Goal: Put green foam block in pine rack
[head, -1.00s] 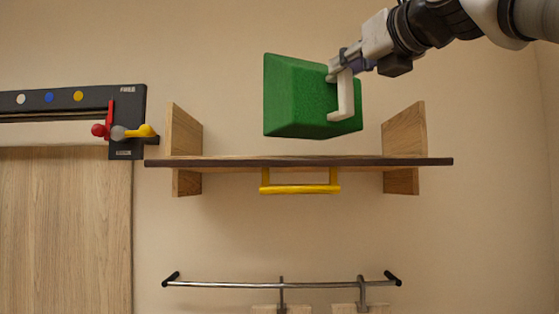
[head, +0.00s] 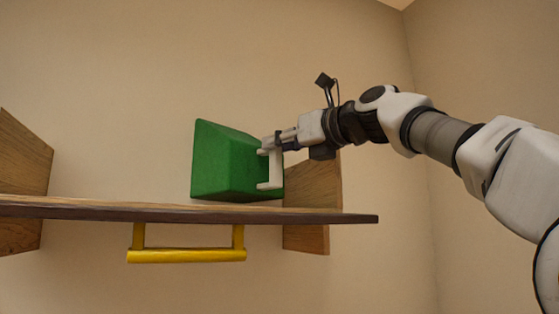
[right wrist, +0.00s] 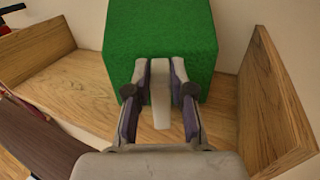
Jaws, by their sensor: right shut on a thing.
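The green foam block (head: 222,160) has a white handle (head: 274,172) on its right side. My right gripper (head: 270,143) is shut on that handle. The pine rack (head: 190,211) is a wall shelf with a dark front edge and two upright side panels. The block is upright between the panels, nearer the right one, with its lower edge just above the front edge in the head view. In the right wrist view the block (right wrist: 160,35) is over the pine board (right wrist: 75,85); I cannot tell whether it touches. My left gripper is not in view.
A yellow bar (head: 187,256) hangs under the shelf. The right side panel (head: 315,180) stands close to my gripper. The shelf is clear to the left of the block, up to the left panel (head: 22,160).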

